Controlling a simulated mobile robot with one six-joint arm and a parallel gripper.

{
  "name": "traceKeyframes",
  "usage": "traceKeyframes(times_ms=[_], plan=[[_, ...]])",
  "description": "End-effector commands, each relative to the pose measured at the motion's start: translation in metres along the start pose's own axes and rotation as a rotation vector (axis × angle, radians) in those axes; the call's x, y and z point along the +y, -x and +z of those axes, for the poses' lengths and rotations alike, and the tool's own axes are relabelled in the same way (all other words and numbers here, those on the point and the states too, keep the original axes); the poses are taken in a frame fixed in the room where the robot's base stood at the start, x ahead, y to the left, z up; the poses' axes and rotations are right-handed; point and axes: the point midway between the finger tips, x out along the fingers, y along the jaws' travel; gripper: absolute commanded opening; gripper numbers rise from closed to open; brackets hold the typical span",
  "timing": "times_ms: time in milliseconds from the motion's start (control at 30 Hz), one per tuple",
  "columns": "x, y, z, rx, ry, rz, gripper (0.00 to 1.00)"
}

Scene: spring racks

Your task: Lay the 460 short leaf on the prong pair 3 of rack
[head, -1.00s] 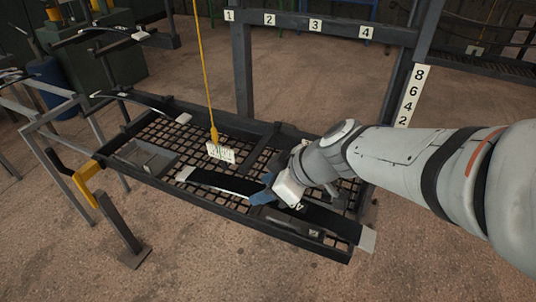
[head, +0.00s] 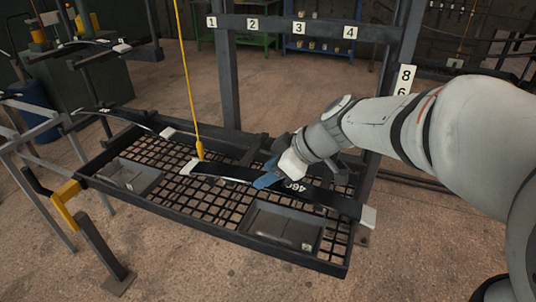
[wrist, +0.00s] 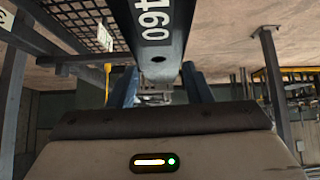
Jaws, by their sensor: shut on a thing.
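The 460 short leaf (head: 330,198) is a long dark bar with pale ends, and its "460" marking also shows on the leaf in the wrist view (wrist: 155,40). My gripper (head: 268,179), with blue fingers, is shut on the leaf near its middle. The leaf appears to be held above the mesh-floored tray and runs from left to lower right in the head view. The rack's dark crossbeam (head: 275,25) stands behind, with plates 1 to 4. Plate 3 (head: 300,29) is right of centre. I cannot make out prong pair 3 clearly.
The mesh tray (head: 215,229) holds a grey bin (head: 280,228) at right and another (head: 130,176) at left. A yellow cord (head: 187,80) hangs close to the leaf's left end. Other curved leaves (head: 130,120) lie at left. A numbered post plate (head: 404,80) stands right.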

Motion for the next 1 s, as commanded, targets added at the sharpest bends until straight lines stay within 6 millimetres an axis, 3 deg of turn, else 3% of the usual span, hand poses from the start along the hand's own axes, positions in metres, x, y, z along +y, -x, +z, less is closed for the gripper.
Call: traceKeyframes(times_ms=[567,1000], plan=[[0.048,-0.003,0.003,0.003,0.001,0.003,0.00],[0.045,-0.020,0.018,0.003,0.004,0.001,0.00]])
